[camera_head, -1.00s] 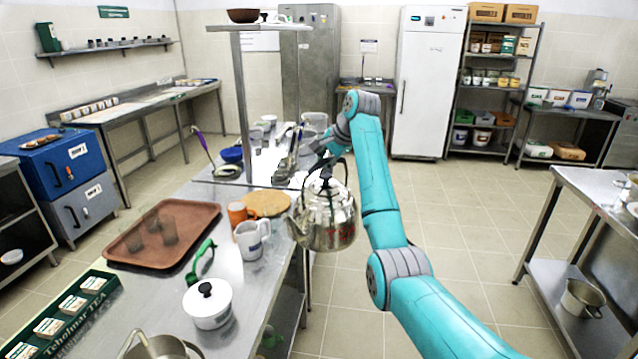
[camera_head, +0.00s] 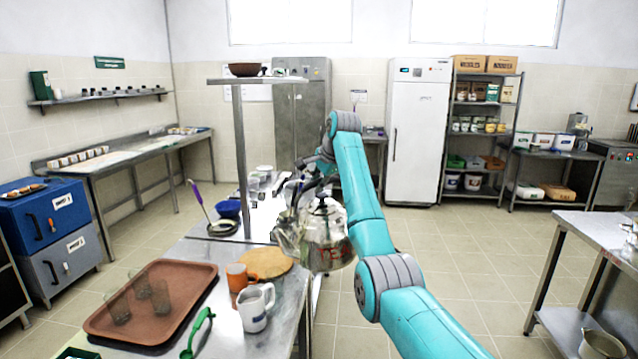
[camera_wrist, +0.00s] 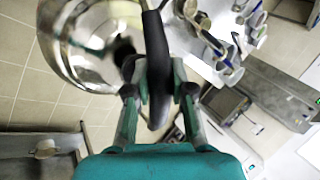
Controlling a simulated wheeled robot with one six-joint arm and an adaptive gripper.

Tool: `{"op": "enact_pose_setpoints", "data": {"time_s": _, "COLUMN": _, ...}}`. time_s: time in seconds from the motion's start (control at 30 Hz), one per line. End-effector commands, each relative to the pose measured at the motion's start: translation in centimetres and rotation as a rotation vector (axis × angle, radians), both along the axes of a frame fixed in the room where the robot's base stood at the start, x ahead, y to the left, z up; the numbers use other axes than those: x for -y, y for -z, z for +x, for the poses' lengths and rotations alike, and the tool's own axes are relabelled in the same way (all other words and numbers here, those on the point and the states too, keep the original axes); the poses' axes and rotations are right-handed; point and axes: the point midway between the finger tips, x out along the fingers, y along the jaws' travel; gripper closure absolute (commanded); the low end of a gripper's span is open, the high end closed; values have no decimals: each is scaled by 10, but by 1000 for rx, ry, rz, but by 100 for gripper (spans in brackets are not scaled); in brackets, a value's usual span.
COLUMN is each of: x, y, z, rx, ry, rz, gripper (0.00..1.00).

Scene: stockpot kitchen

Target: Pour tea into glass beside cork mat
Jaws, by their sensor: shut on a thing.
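A shiny metal kettle (camera_head: 328,240) hangs in the air off the right edge of the steel table, looking upright. My gripper (camera_wrist: 158,92) is shut on its black handle (camera_wrist: 156,60); the kettle body (camera_wrist: 75,60) fills the upper left of the wrist view. In the head view the gripper is largely hidden behind the kettle and handle. The round cork mat (camera_head: 268,264) lies on the table just left of and below the kettle in the picture. I cannot make out a glass beside the mat; the kettle may hide part of that area. Several clear glasses (camera_head: 160,298) stand on a brown tray.
An orange mug (camera_head: 238,277) stands at the mat's left edge, with a white jug (camera_head: 256,308) in front. The brown tray (camera_head: 195,280) lies left. A steel post (camera_head: 240,150) carries a shelf above the table. Open floor (camera_head: 460,270) lies right.

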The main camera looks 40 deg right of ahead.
Motion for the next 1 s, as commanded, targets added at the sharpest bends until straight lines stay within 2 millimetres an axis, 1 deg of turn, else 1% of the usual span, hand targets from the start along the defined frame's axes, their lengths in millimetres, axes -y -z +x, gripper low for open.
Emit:
{"op": "enact_pose_setpoints", "data": {"time_s": 0.03, "x": -3, "y": -1, "z": 1, "rx": 4, "ry": -2, "rz": -17, "gripper": 100}}
{"op": "enact_pose_setpoints", "data": {"time_s": 0.9, "x": -34, "y": 37, "z": 7, "rx": -41, "ry": -1, "rz": -245, "gripper": 100}}
{"op": "enact_pose_setpoints", "data": {"time_s": 1.0, "x": -39, "y": 39, "z": 8, "rx": -45, "ry": -2, "rz": -274, "gripper": 100}}
